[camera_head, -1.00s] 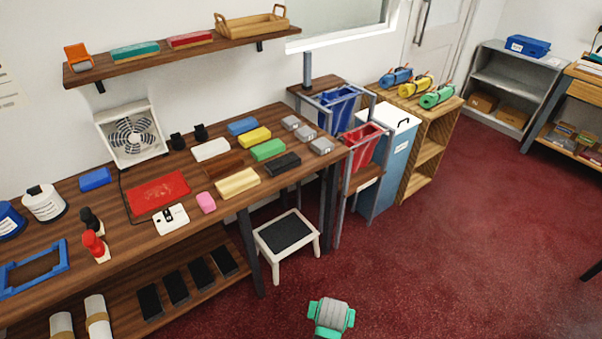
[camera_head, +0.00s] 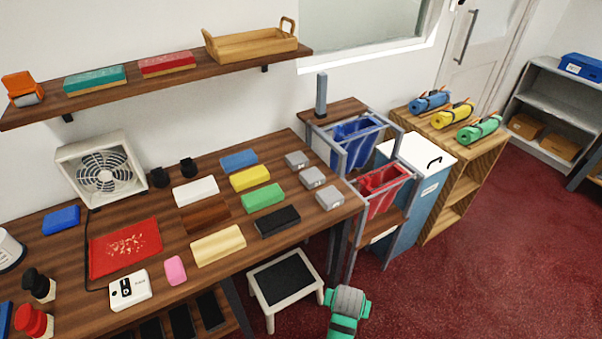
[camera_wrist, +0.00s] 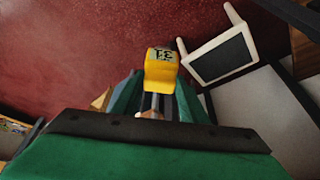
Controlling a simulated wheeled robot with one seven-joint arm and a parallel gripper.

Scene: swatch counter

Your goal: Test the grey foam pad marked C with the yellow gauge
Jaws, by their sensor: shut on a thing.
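Three grey foam pads stand in a column at the right end of the counter: a back one (camera_head: 297,160), a middle one (camera_head: 312,177) and a front one (camera_head: 329,197). Each has a small mark, too small to read, so I cannot tell which is C. In the wrist view my gripper (camera_wrist: 158,92) is shut on the yellow gauge (camera_wrist: 160,66), which has dark marks on its face. The gauge is held over the floor, near the stool. In the head view, part of my arm shows at the bottom, but the gauge is not visible.
The counter (camera_head: 215,262) holds several coloured blocks left of the pads, a red mat (camera_head: 125,247) and a fan (camera_head: 98,170). A white stool (camera_head: 285,284) stands before it. Blue (camera_head: 357,140) and red (camera_head: 380,187) bins stand to the right. Red floor is clear further right.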

